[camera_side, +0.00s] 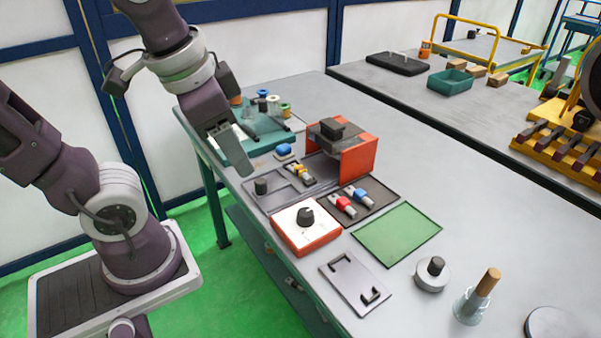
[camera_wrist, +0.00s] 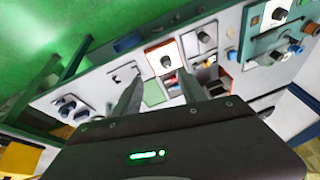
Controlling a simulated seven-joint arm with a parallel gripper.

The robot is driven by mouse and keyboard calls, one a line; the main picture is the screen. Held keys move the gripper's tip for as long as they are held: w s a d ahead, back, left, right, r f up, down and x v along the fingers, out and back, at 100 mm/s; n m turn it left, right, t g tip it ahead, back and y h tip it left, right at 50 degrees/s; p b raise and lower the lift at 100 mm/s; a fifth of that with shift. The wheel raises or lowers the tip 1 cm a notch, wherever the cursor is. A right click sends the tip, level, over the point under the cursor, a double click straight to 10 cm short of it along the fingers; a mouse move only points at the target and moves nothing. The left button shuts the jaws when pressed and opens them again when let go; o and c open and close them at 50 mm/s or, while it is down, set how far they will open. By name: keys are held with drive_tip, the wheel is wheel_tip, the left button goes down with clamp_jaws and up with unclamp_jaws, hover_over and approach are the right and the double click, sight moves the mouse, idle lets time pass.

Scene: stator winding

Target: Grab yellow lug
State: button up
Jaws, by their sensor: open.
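The yellow lug (camera_side: 300,171) is a small piece with a yellow band and grey ends. It lies on a dark grey tray (camera_side: 268,200) on the bench, beside the orange-red block fixture in the side view. My gripper (camera_side: 240,168) hangs above and to the left of it in that view, apart from it. In the wrist view my gripper's two fingers (camera_wrist: 160,80) stand spread with nothing held between them. Red and blue lugs (camera_side: 346,203) lie on a neighbouring dark tray.
An orange-red fixture (camera_side: 357,158) with a dark top stands right behind the lug. A white-topped box with a black knob (camera_side: 305,240) is in front. A green mat (camera_side: 398,233) lies to the right. A teal tray (camera_side: 250,143) with spools stands at the back left.

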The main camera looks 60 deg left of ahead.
drive_tip(key=w+a+f+m+g+y, duration=0.3)
drive_tip(key=w+m, duration=0.1)
drive_tip(key=w, duration=0.3)
drive_tip(key=m+y, duration=1)
drive_tip(key=m, duration=0.2)
approach(304, 171)
drive_tip(key=a, duration=0.2)
drive_tip(key=shift+w+a+f+g, duration=0.1)
drive_tip(key=shift+a+f+g, duration=0.2)
drive_tip(key=shift+f, duration=0.1)
drive_tip(key=x, duration=0.7)
clamp_jaws()
